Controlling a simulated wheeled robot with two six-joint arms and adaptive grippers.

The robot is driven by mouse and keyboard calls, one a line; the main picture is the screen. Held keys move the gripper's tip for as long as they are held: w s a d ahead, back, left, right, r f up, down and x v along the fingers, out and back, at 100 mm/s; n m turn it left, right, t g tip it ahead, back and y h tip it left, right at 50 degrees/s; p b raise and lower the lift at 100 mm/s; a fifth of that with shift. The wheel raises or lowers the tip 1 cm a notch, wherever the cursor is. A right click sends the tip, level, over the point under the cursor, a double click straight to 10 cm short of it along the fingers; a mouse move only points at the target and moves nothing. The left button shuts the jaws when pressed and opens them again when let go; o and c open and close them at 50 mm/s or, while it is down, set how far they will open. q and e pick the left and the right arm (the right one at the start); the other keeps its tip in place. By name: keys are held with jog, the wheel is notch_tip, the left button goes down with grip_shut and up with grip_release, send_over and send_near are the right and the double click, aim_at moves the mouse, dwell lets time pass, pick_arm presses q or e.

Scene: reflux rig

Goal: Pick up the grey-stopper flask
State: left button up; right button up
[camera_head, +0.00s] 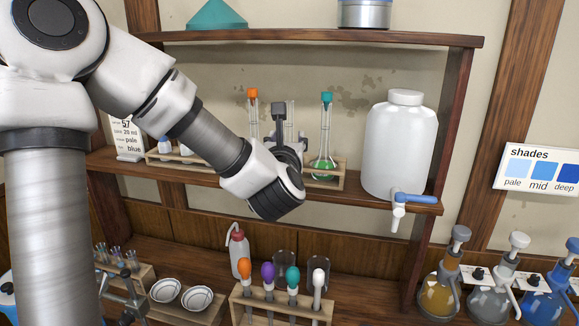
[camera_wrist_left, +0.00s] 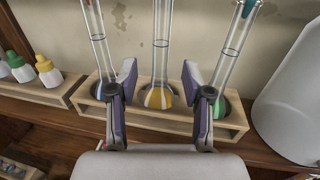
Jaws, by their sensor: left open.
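My left gripper (camera_head: 287,128) is open at the flask rack on the middle shelf. In the left wrist view its two fingers (camera_wrist_left: 159,80) stand either side of a middle flask (camera_wrist_left: 160,98) with yellow-orange liquid and a clear neck. That flask sits upright in the wooden rack (camera_wrist_left: 195,127). Its top is out of that view, so its stopper colour cannot be told there. In the head view the gripper partly hides a clear neck (camera_head: 290,110); no grey stopper shows plainly. My right gripper is not in view.
An orange-stopper flask (camera_head: 252,105) stands left and a teal-stopper flask (camera_head: 325,140) with green liquid stands right, both close to the gripper. A white jug (camera_head: 400,145) with a tap is farther right. The upper shelf (camera_head: 310,35) overhangs the rack.

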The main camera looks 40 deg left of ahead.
aim_at(289, 133)
pick_arm(q)
jog(key=p+x, duration=0.3)
jog(key=x, duration=0.2)
jog(key=shift+w+a+f, duration=0.1)
jog(key=shift+w+a, duration=0.05)
jog(key=shift+w, duration=0.15)
jog(key=shift+w+a+f, duration=0.1)
jog(key=shift+w+a, duration=0.05)
jog(key=shift+c, duration=0.8)
grip_shut()
